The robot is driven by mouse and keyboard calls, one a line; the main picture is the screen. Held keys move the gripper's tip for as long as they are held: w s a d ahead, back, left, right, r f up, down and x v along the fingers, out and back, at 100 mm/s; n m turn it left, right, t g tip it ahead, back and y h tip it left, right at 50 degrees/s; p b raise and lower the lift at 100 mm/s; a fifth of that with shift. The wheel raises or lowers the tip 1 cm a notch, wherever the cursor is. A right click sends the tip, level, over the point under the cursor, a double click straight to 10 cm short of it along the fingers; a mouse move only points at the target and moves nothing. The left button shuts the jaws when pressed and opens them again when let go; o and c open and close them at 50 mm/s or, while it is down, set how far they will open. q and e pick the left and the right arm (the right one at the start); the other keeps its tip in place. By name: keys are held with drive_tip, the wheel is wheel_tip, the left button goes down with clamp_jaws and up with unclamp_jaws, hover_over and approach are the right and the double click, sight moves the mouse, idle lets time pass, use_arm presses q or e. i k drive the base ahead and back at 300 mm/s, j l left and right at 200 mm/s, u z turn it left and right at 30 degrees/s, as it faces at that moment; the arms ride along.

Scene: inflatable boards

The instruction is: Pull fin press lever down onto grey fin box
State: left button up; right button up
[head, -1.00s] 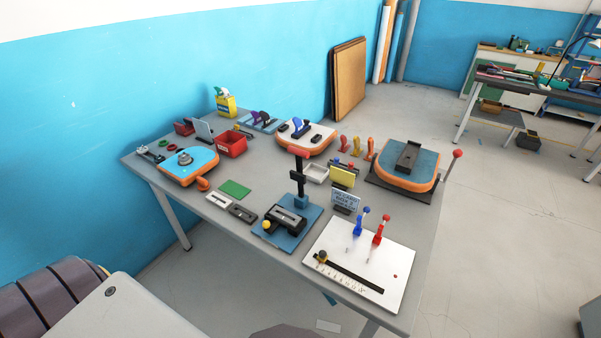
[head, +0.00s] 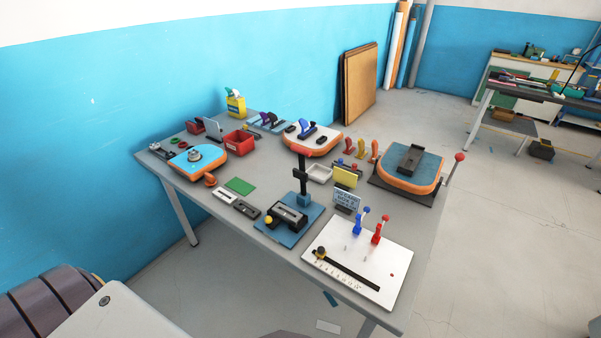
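The fin press stands at the front middle of the table in the head view, with a blue base (head: 277,237) and an upright black post (head: 303,181). A red lever grip (head: 305,154) is at the top of the post, raised above the base. A grey fin box (head: 289,215) appears to lie in the black holder on the base, below and in front of the post. The lever's exact shape is too small to tell. Neither of my grippers is in view.
A white board (head: 390,288) with blue and red clamps lies right of the press. A sign (head: 347,198) and yellow block (head: 345,178) stand behind it. Flat grey and black pieces (head: 246,209) lie to its left. An orange-edged board (head: 413,184) with a red-knobbed lever (head: 460,157) is at right.

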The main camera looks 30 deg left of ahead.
sight(300, 174)
drive_tip(key=k+l+u, duration=0.15)
drive_tip(key=l, duration=0.2)
drive_tip(key=l+u, duration=0.2)
drive_tip(key=l, duration=0.15)
drive_tip(key=l+u, duration=0.15)
drive_tip(key=l, duration=0.2)
drive_tip(key=k+l+u, duration=0.2)
drive_tip(key=l, duration=0.15)
drive_tip(key=l+u, duration=0.15)
drive_tip(key=l, duration=0.2)
drive_tip(key=i+l+u, duration=0.1)
drive_tip(key=l+u, duration=0.25)
drive_tip(key=l, duration=0.3)
drive_tip(key=l+u, duration=0.3)
drive_tip(key=l, duration=0.3)
drive_tip(key=i+l+u, duration=0.15)
drive_tip(key=l, duration=0.15)
drive_tip(key=l+u, duration=0.2)
drive_tip(key=l, duration=0.15)
drive_tip(key=i+l+u, duration=0.15)
drive_tip(key=l, duration=0.2)
drive_tip(key=i+l+u, duration=0.35)
drive_tip(key=l+u, duration=0.15)
drive_tip(key=i+l+u, duration=0.2)
drive_tip(key=i+l, duration=0.05)
